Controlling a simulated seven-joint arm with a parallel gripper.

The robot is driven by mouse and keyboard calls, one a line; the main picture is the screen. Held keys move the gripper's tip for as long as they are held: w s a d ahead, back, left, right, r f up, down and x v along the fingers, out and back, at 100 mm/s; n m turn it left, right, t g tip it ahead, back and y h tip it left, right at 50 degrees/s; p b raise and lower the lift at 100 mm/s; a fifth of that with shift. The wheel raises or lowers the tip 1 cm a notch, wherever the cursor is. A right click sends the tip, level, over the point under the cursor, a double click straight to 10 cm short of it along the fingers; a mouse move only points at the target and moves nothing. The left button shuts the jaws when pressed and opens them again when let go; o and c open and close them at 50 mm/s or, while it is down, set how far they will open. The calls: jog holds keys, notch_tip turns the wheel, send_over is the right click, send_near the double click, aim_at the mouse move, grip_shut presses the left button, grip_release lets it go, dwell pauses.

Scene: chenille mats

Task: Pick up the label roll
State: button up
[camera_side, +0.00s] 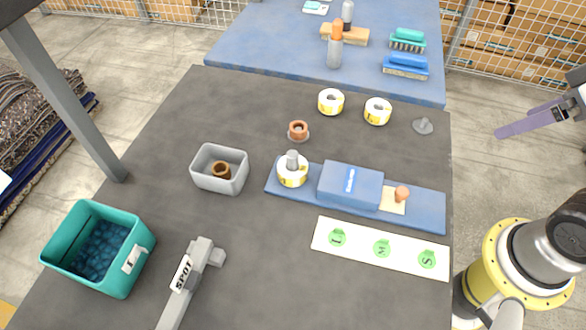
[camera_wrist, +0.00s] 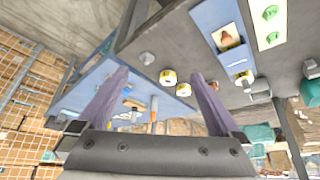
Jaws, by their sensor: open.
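Two white label rolls with yellow marks lie near the back of the dark table: the left one (camera_side: 331,102) and the right one (camera_side: 378,111). A third label roll (camera_side: 292,176) sits around a grey peg on the blue base (camera_side: 420,207). In the wrist view, two rolls (camera_wrist: 168,77) (camera_wrist: 183,90) show between the finger directions, and the pegged one (camera_wrist: 244,78) is farther right. My gripper (camera_side: 498,133) is off the table's right side, raised and apart from every roll. Its purple fingers (camera_wrist: 160,72) are spread wide in the wrist view, with nothing between them.
A grey bin (camera_side: 204,183) holds a brown ring. A teal bin (camera_side: 65,258), a grey SPOT arm (camera_side: 185,285) and a white card (camera_side: 360,253) with green labels lie nearer. A grey knob (camera_side: 423,126) and brown ring (camera_side: 298,130) stand near the rolls. Brushes lie on the blue rear table (camera_side: 270,45).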

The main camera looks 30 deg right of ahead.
jog(key=w+a+r+n, duration=0.2)
jog(key=w+r+n, duration=0.25)
jog(key=r, duration=0.25)
jog(key=n+g, duration=0.6)
jog(key=n, duration=0.3)
send_over(294, 164)
notch_tip(294, 164, down, 10)
jog(key=f, duration=0.8)
jog(key=w+f, duration=0.1)
jog(key=f, duration=0.4)
jog(key=shift+d, duration=0.3)
